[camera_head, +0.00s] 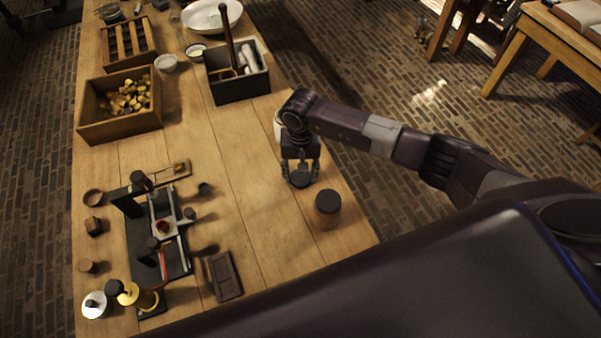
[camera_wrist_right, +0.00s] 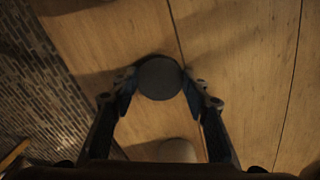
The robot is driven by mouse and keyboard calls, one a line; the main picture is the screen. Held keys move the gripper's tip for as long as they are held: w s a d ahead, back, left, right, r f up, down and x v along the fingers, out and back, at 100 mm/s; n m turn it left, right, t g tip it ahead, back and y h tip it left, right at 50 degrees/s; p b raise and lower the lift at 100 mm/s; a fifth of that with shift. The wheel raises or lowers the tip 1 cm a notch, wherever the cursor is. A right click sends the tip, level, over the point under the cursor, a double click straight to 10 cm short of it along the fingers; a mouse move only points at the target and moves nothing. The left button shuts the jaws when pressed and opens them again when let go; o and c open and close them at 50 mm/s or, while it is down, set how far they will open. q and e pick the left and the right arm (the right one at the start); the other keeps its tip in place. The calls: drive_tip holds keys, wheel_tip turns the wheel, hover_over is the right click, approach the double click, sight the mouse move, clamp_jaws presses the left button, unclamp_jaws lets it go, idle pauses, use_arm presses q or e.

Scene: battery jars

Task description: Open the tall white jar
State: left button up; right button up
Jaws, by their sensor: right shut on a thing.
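The tall white jar (camera_head: 278,126) stands near the table's right edge, mostly hidden behind my right wrist in the head view. My right gripper (camera_head: 300,180) points down in front of it, shut on a dark round lid (camera_head: 301,181). The lid also shows between the fingertips in the right wrist view (camera_wrist_right: 160,78), low over the table; I cannot tell whether it touches the wood. A dim pale rounded shape (camera_wrist_right: 178,151) at the bottom of that view may be the white jar. My left gripper is not in view.
A brown jar with a dark lid (camera_head: 327,208) stands close to the right gripper. A black box (camera_head: 240,90) and a wooden crate (camera_head: 88,131) are farther back. A black press-like device (camera_head: 175,262) stands at left. The middle of the table is clear.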

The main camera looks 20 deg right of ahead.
sight(300, 177)
drive_tip(key=shift+f, duration=0.2)
drive_tip(key=o, duration=1.3)
drive_tip(key=shift+r, duration=0.15)
drive_tip(key=shift+r+p, duration=0.25)
drive_tip(key=shift+p, duration=0.05)
wheel_tip(300, 177, up, 12)
drive_tip(key=b, duration=0.4)
drive_tip(key=shift+f, duration=0.15)
drive_tip(key=shift+s+f, duration=0.1)
